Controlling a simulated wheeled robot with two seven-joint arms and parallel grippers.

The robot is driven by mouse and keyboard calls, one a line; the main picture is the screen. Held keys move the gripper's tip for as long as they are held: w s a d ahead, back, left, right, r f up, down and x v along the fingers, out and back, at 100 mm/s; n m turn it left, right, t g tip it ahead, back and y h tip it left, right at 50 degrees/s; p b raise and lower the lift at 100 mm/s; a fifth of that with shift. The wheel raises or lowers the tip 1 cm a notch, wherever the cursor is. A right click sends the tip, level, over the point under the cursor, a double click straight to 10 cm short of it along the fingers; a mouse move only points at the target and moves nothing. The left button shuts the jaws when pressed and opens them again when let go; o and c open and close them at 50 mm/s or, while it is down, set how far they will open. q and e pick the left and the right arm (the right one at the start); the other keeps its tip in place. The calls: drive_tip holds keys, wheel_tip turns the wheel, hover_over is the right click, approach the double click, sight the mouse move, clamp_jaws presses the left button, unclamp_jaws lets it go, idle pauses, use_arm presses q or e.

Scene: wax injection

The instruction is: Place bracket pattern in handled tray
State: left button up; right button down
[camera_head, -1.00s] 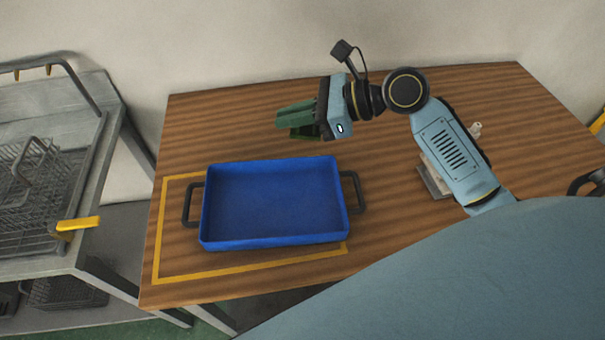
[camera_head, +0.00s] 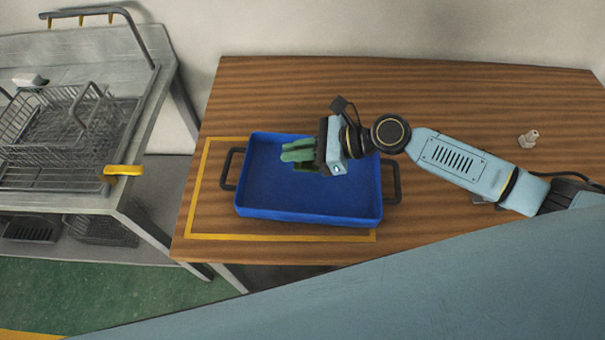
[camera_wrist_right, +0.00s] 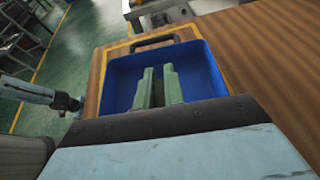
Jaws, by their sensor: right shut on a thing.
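The blue handled tray (camera_head: 262,205) lies on the wooden table with a black handle at each end. It shows empty floor where visible. My right gripper (camera_head: 300,155) is over the tray's upper middle, shut on the bracket pattern (camera_head: 298,151). Green parts jut left from the jaws; I cannot tell where fingers end and pattern begins. In the right wrist view, two green prongs (camera_wrist_right: 158,88) lie over the blue tray (camera_wrist_right: 205,75). Height above the tray floor is unclear. A pale blue arm with a dark end, likely my left, shows there at left; its jaws are unreadable.
A yellow outline (camera_head: 200,190) surrounds part of the tray on the table (camera_head: 460,95). A small pale fitting (camera_head: 528,138) stands at the right. A metal stand with wire baskets (camera_head: 75,130) is at the left, apart from the table. The back of the table is clear.

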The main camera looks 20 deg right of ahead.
sight(296, 176)
wheel_tip(296, 176, down, 7)
drive_tip(key=shift+b, duration=1.15)
drive_tip(key=shift+f, duration=0.2)
drive_tip(key=c, duration=1.5)
unclamp_jaws()
